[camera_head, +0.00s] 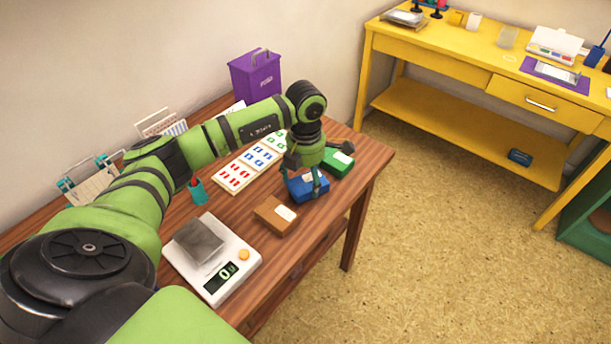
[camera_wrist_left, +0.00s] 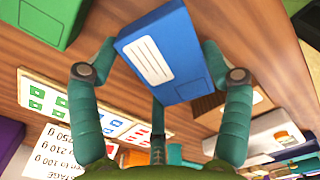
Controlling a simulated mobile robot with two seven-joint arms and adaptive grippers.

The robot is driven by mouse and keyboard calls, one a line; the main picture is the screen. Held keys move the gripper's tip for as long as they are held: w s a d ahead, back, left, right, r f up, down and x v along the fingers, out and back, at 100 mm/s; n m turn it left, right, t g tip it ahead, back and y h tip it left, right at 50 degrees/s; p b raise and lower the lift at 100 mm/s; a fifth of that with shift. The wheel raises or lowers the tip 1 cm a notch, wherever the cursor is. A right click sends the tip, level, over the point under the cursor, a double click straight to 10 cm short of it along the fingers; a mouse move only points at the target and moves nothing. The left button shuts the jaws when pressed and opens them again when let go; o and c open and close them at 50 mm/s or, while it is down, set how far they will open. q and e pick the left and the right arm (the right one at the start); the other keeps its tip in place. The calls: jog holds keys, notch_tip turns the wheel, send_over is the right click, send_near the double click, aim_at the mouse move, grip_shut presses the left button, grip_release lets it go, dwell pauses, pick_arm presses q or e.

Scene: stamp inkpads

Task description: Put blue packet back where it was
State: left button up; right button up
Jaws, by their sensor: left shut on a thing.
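The blue packet (camera_head: 309,190) with a white label is between the brown packet (camera_head: 272,216) and the green packet (camera_head: 338,163) at the right end of the wooden table (camera_head: 345,201). My left gripper (camera_head: 304,180) is over it from above, shut on it. I cannot tell whether the packet touches the table. My right gripper is not in view.
Stamp cards (camera_head: 236,178) lie behind the packets. A scale (camera_head: 222,279) with a grey block stands at the front. A purple bin (camera_head: 256,76) stands at the back. A yellow table (camera_head: 446,68) is across the floor. Bare wood shows beside the brown packet.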

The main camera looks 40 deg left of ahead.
pick_arm(q)
jog(key=shift+f, duration=0.2)
jog(key=o, duration=1.2)
jog(key=shift+r, duration=0.15)
